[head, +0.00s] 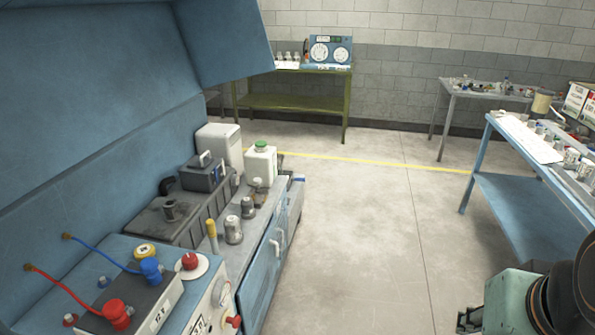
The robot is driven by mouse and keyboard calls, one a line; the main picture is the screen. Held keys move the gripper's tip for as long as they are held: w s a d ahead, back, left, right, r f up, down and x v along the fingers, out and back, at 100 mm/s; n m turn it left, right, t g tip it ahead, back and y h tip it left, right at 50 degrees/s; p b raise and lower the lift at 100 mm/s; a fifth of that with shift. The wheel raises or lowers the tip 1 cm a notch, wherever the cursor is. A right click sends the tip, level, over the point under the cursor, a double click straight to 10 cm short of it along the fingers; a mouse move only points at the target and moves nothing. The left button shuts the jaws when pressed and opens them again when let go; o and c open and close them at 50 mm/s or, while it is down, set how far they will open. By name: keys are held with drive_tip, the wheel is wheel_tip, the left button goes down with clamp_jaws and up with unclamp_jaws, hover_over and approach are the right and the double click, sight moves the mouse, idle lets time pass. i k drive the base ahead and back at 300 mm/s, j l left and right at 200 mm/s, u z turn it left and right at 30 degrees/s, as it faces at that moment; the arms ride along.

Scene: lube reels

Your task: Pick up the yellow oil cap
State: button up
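Part of my arm shows at the lower right corner, far from the cap, above the floor. I cannot make out my gripper's fingers there.
The grey box (130,300) carries red and blue cables beside the cap. A red knob (190,261), a yellow-topped stick (212,235), metal canisters (233,230) and a green-capped white bottle (260,165) stand nearby. A blue table (530,200) is at right. The middle floor is clear.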

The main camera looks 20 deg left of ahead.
sight(143, 251)
drive_tip(key=i+u, duration=0.15)
drive_tip(key=i, duration=0.4)
drive_tip(key=i+l+u, duration=0.15)
drive_tip(key=i, duration=0.45)
drive_tip(key=i+u, duration=0.2)
drive_tip(key=u, duration=0.15)
drive_tip(key=i+u, duration=0.5)
drive_tip(key=u, duration=0.2)
drive_tip(key=i+u, duration=0.1)
drive_tip(key=u, duration=0.3)
drive_tip(key=i+u, duration=0.1)
drive_tip(key=u, duration=0.3)
drive_tip(key=i+u, duration=0.1)
drive_tip(key=u, duration=0.3)
